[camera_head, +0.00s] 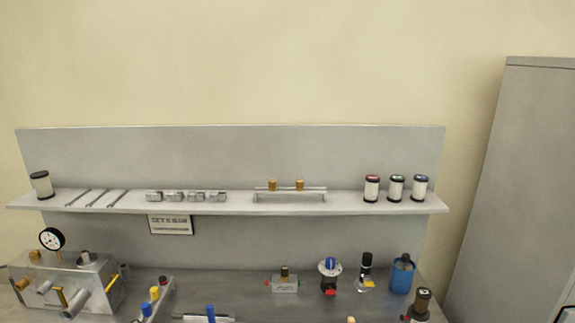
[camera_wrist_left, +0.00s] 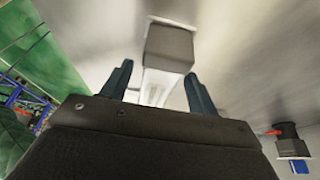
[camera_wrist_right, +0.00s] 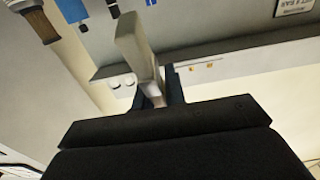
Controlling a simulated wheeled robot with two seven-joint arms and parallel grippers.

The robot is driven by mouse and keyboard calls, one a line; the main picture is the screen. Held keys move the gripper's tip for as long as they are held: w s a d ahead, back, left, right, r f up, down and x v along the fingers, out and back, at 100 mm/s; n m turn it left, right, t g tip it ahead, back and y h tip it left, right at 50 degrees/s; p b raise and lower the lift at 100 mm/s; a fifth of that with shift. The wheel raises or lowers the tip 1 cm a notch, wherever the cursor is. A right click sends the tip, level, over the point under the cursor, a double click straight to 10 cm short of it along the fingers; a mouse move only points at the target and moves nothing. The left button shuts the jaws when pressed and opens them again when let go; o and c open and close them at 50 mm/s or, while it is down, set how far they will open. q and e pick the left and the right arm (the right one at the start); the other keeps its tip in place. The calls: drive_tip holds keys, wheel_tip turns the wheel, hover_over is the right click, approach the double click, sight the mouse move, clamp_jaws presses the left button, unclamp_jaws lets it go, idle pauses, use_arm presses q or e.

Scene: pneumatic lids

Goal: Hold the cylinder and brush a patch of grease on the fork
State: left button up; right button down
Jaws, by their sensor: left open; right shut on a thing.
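My left gripper (camera_wrist_left: 158,73) is open in the left wrist view. A grey block with a pale bar (camera_wrist_left: 170,46), possibly the cylinder, shows beyond and between its fingers; I cannot tell whether they touch. My right gripper (camera_wrist_right: 158,90) is shut on a pale, flat, bar-like thing (camera_wrist_right: 135,42), possibly the brush, which sticks out past the fingertips. Neither gripper shows in the head view. There, a silver part with a blue top (camera_head: 210,314) is cut off by the bottom edge. I cannot make out the fork or any grease for certain.
A grey shelf (camera_head: 225,204) holds canisters, rods and small metal parts. A grey cabinet (camera_head: 515,190) stands at the right.

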use_arm(q)
drive_tip(key=shift+p, duration=0.4)
idle(0.3)
drive_tip(key=c, duration=1)
drive_tip(key=shift+o, duration=0.2)
drive_tip(key=shift+s+f, duration=0.1)
drive_tip(key=shift+f, duration=0.1)
